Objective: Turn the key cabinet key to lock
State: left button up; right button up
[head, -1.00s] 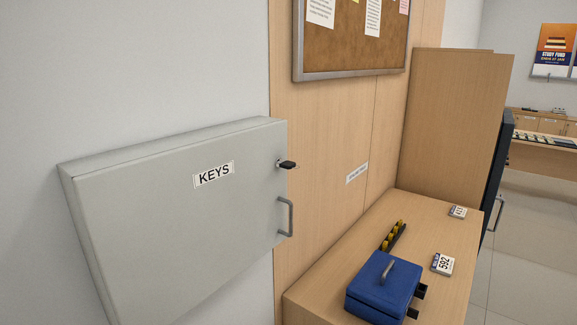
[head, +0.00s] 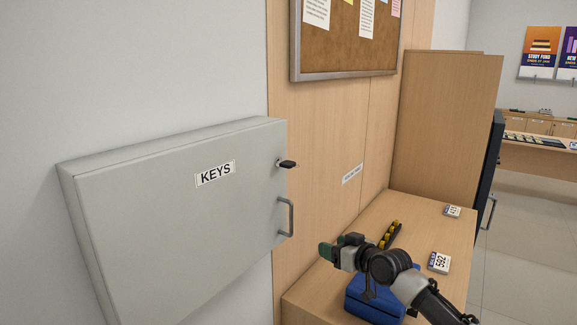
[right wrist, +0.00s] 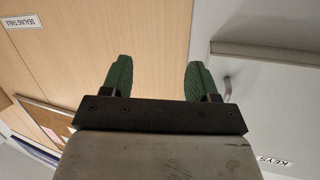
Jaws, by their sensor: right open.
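The grey key cabinet (head: 180,230) with the KEYS label (head: 215,173) hangs on the left wall, its door shut. The dark-headed key (head: 287,164) sticks out of the lock near the door's upper right edge. A grey pull handle (head: 290,216) is below it. My right gripper (head: 328,251) is to the right of and below the key, apart from the cabinet. Its green fingers (right wrist: 157,78) are spread and empty in the right wrist view, where the cabinet door (right wrist: 270,95) and handle (right wrist: 227,82) show at right. I cannot make out the key there. My left gripper is not in view.
A blue cash box (head: 370,300) is partly hidden behind my right arm on the wooden counter (head: 420,215). A dark rack with yellow items (head: 391,235) and number blocks (head: 439,262) stand nearby. A corkboard (head: 350,40) hangs above.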

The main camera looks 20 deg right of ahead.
jog(key=s+a+r+n+y, duration=0.2)
jog(key=r, duration=0.6)
jog(key=s+a+r+n+y, duration=0.1)
jog(key=r+y, duration=0.1)
jog(key=r, duration=0.6)
jog(key=n+y, duration=0.2)
send_near(294, 164)
jog(key=a, duration=0.1)
jog(key=p+x, duration=0.2)
jog(key=x, duration=0.2)
jog(key=p+x, duration=0.1)
jog(key=x, duration=0.4)
jog(key=shift+w+d+r+p, duration=0.15)
jog(key=shift+w+p, duration=0.25)
jog(key=shift+w, duration=0.05)
jog(key=shift+w+a, duration=0.35)
jog(key=shift+w, duration=0.25)
jog(key=shift+c, duration=0.4)
